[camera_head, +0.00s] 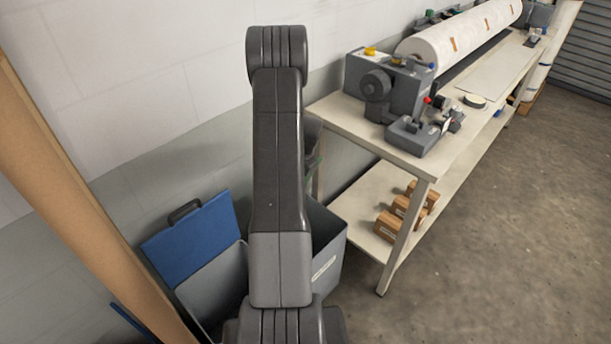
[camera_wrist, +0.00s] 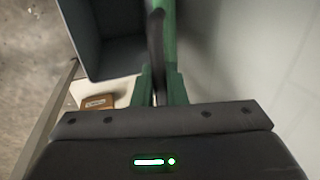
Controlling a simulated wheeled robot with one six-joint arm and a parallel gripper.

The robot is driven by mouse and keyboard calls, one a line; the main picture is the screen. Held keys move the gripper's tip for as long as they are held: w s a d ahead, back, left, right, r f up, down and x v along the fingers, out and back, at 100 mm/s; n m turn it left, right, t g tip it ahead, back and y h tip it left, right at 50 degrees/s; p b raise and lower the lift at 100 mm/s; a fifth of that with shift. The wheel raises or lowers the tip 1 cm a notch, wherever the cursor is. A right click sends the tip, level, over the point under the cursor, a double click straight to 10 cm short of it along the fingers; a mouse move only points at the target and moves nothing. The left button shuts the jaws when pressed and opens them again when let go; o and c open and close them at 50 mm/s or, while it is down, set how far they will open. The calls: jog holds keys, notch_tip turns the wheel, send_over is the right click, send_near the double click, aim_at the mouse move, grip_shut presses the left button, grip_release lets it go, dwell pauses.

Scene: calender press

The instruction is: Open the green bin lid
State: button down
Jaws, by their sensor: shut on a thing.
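The green bin lid (camera_wrist: 169,28) shows edge-on in the wrist view, standing up beside a grey bin (camera_wrist: 90,45) whose inside is partly visible. A dark curved handle (camera_wrist: 156,45) runs along the lid. My gripper (camera_wrist: 160,84) is shut on this handle; the exact contact is partly hidden by the fingers. In the head view my arm hides the gripper and most of the lid. Only a thin green bit shows right of my arm, above the grey bin (camera_head: 325,255) with a white label.
A blue lid (camera_head: 195,238) with a dark handle stands raised on another bin at the left. A workbench (camera_head: 345,122) with a grey machine (camera_head: 385,85) and a large white roll (camera_head: 460,38) is at the right. A wall is close behind.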

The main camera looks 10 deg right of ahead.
jog(key=w+a+r, duration=0.2)
jog(key=w+a, duration=0.4)
jog(key=w, duration=0.1)
jog(key=shift+w, duration=0.25)
jog(key=c, duration=1.6)
grip_release()
jog(key=b+v, duration=0.2)
jog(key=v, duration=1.2)
jog(key=shift+b, duration=0.35)
jog(key=shift+f, duration=0.1)
